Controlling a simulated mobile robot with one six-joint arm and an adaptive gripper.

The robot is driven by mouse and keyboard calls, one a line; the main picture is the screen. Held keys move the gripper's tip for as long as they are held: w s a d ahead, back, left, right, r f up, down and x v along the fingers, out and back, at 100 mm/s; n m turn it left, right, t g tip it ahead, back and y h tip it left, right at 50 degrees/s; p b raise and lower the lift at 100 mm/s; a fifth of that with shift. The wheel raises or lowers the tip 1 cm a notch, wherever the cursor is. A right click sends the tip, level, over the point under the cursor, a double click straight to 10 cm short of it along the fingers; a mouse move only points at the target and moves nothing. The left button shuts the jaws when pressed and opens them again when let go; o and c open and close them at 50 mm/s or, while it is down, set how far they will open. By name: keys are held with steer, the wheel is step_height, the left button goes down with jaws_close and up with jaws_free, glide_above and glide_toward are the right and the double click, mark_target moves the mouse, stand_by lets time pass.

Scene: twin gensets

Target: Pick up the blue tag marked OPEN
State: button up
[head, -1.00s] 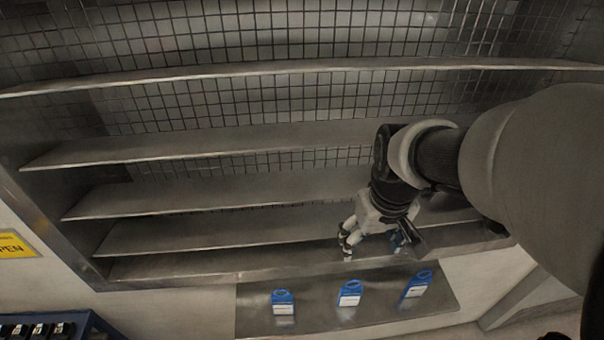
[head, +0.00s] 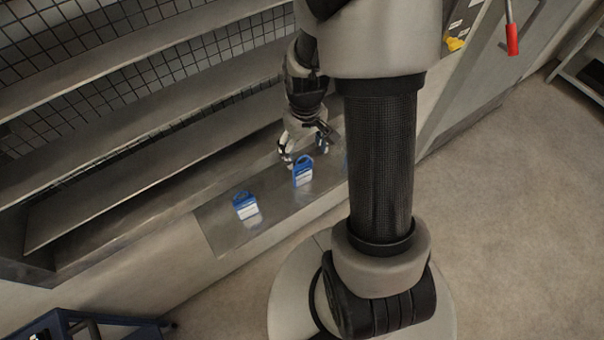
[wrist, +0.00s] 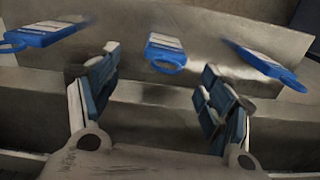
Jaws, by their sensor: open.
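Three blue tags with white labels lie spaced out on a metal shelf plate (head: 222,228). In the wrist view one tag (wrist: 45,36) is at the left, one (wrist: 165,53) in the middle and one (wrist: 266,66) at the right. The lettering is too small and blurred to tell which is marked OPEN. My gripper (wrist: 155,82) is open and empty, with the middle tag beyond the gap between its fingers. In the head view my gripper (head: 304,148) is over the plate's right part, close to one tag (head: 303,170); another tag (head: 245,206) lies to the left.
Long metal shelves (head: 130,148) with a tiled back rise behind the plate. A red handle (head: 512,40) and a yellow object (head: 455,44) are at the upper right. A blue-framed rack (head: 70,325) stands at the lower left. The floor (head: 520,220) at the right is clear.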

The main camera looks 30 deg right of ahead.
mark_target(302, 163)
steer(key=f+b, duration=0.1)
steer(key=f, duration=0.3)
steer(key=f+b, duration=0.1)
steer(key=f, duration=0.2)
steer(key=shift+w+a+b, duration=0.1)
steer(key=shift+a+b, duration=0.2)
steer(key=shift+a, duration=0.1)
steer(key=shift+r, duration=0.15)
steer(key=shift+c, duration=0.3)
steer(key=c, duration=1)
steer(key=shift+r, duration=0.1)
